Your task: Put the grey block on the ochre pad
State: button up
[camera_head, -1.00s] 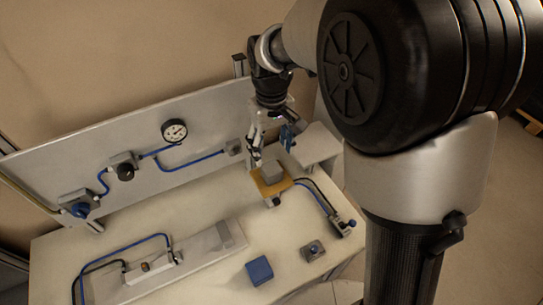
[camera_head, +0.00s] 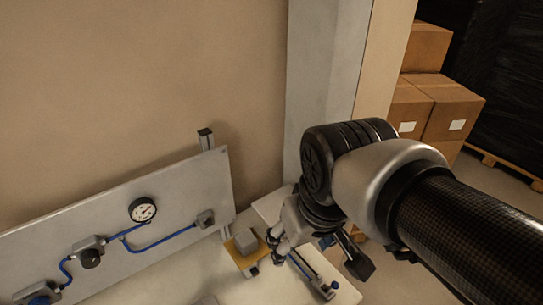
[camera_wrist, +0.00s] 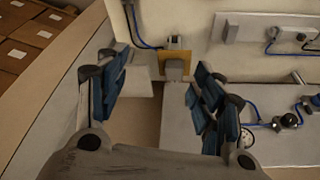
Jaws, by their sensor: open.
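The grey block (camera_head: 246,241) rests on the ochre pad (camera_head: 250,260), near the right end of the bench in the head view. In the wrist view the grey block (camera_wrist: 174,70) also sits on the ochre pad (camera_wrist: 185,56), with pad showing around it. My gripper (camera_wrist: 160,92) is open in the wrist view, its blue-padded fingers wide apart. Nothing is between them, and the block stands beyond the fingertips, apart from them. In the head view my arm partly hides the gripper, to the right of the pad.
A blue-hosed fitting (camera_head: 325,287) lies right of the pad. Cardboard boxes (camera_head: 430,105) are stacked at the back right. Bare bench lies in front of the panel.

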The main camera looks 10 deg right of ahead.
jog(key=s+d+f+m+t, duration=0.1)
jog(key=s, duration=0.4)
jog(key=shift+s+d+f, duration=0.15)
jog(key=shift+s+d, duration=0.1)
jog(key=shift+s, duration=0.15)
jog(key=shift+f, duration=0.1)
